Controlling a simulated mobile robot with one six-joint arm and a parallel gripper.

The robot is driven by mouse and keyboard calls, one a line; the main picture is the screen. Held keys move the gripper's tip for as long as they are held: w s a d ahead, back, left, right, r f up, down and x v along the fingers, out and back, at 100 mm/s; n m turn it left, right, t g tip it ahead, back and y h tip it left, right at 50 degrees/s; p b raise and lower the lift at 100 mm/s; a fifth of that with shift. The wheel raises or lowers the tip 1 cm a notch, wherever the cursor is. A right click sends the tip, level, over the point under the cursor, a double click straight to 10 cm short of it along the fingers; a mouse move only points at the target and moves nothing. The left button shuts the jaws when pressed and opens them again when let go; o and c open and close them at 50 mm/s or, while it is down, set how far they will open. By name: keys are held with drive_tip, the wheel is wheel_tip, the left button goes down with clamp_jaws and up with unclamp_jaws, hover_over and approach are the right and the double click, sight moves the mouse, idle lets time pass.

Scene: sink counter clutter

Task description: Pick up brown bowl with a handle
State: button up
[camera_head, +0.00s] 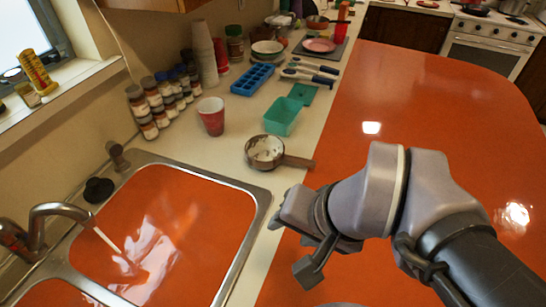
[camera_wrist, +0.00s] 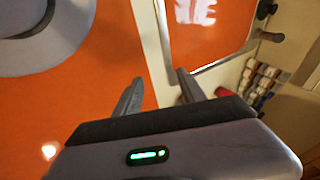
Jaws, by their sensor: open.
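The brown bowl with a handle (camera_head: 261,160) stands on the cream counter just behind the sink's right corner. Its inside looks whitish, and its handle (camera_head: 299,161) points right toward the counter's edge. My gripper (camera_head: 290,244) is in front of the bowl and nearer the camera, apart from it, over the counter edge beside the sink. In the wrist view my gripper (camera_wrist: 158,84) shows two spread fingers with nothing between them. I cannot make out the bowl in the wrist view.
The sink (camera_head: 257,215) lies to the left. A red cup (camera_head: 211,116), a teal container (camera_head: 282,118) and a blue ice tray (camera_head: 253,79) stand behind the bowl. Spice jars (camera_head: 161,100) line the wall. The orange surface (camera_head: 400,100) at right is clear.

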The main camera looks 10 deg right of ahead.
wheel_tip(320, 180, down, 5)
drive_tip(key=w+a+m+g+y, duration=0.1)
drive_tip(key=m+g+y, duration=0.25)
drive_tip(key=m, duration=0.65)
drive_tip(key=m+t, duration=1.4)
drive_tip(key=m, duration=2)
approach(303, 165)
drive_tip(key=b+x, duration=0.6)
drive_tip(key=x, duration=0.3)
drive_tip(key=shift+w+a, duration=0.15)
drive_tip(key=shift+w, duration=0.15)
clamp_jaws()
